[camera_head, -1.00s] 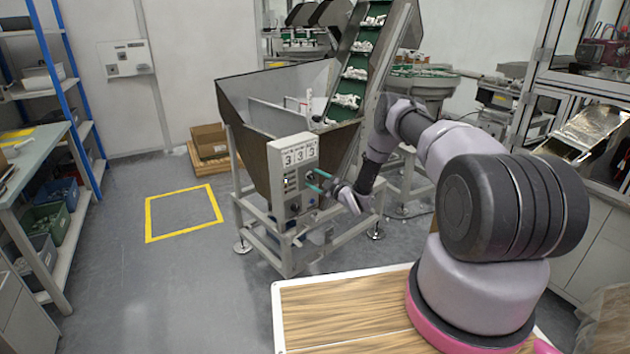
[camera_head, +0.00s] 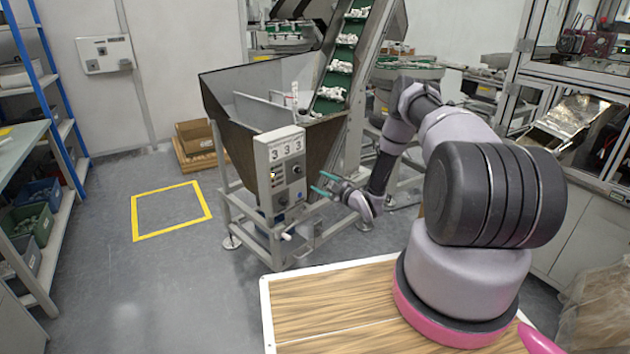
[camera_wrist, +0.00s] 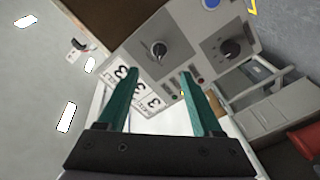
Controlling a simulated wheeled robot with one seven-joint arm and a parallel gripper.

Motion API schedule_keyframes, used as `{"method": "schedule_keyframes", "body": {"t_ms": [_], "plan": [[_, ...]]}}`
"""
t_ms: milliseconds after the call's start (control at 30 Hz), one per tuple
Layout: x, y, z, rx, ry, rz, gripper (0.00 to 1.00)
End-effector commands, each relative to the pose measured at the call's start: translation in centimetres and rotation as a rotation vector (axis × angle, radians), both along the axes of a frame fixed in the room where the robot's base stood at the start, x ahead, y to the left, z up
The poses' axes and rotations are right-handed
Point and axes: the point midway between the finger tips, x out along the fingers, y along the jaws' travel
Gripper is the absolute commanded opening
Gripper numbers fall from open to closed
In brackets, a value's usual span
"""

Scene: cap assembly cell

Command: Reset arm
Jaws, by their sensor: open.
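My gripper (camera_head: 325,184) is open and empty, with its green fingers in the air just right of the control panel (camera_head: 281,170) on the hopper stand. In the wrist view, my gripper (camera_wrist: 162,98) shows two green fingers spread apart in front of the panel (camera_wrist: 185,45). The panel's black knobs, small buttons and "3" labels show past the fingertips. I cannot tell the exact gap, but no touch is visible. My arm is bent, reaching forward from its base.
The dark hopper (camera_head: 240,110) stands on a metal frame with a conveyor (camera_head: 338,75) rising behind it. A yellow floor square (camera_head: 170,209) lies to the left with clear floor around it. Blue shelving (camera_head: 55,110) is at far left. A wooden board (camera_head: 325,310) lies near my base.

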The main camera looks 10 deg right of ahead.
Motion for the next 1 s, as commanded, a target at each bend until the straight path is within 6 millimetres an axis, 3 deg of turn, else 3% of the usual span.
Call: {"method": "schedule_keyframes", "body": {"t_ms": [333, 467, 567, 733, 867, 1000], "plan": [[0.0, -0.1, 0.2, -0.001, 0.002, -0.001, 0.67], [1.5, -0.6, 2.3, -0.008, 0.03, -0.019, 0.67], [3.5, -1.4, 5.8, -0.017, 0.084, -0.054, 0.67], [6.2, -3.2, 13.6, -0.024, 0.212, -0.154, 0.67], [6.7, -4.3, 19.6, -0.012, 0.303, -0.242, 0.67], [5.9, -5.4, 26.2, 0.017, 0.395, -0.343, 0.67]]}}
